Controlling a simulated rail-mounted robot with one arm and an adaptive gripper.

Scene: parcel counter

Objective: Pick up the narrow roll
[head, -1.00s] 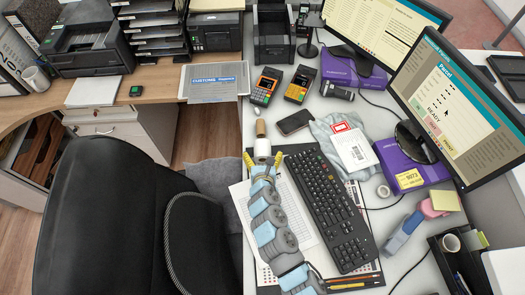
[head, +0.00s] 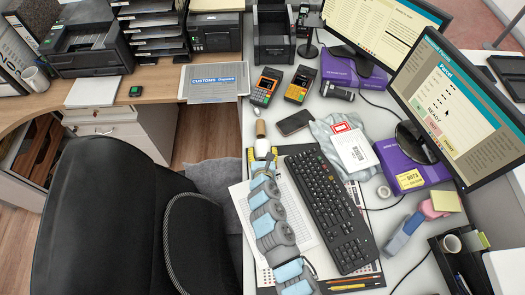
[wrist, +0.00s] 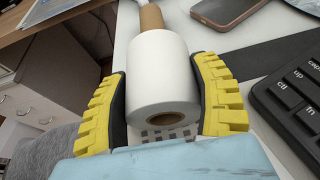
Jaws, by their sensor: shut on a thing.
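In the head view the roll (head: 262,147) shows at the tip of my gripper (head: 262,157), at the left edge of the counter. I cannot tell whether it touches the counter. A smaller white ring-shaped roll (head: 383,191) lies apart on the right, near the purple box.
A brown cylinder (head: 260,128) is just behind the held roll. The black keyboard (head: 332,208) lies close on the right, with a phone (head: 294,122) and card terminals (head: 265,87) farther back. A black chair (head: 120,220) stands left of the counter edge.

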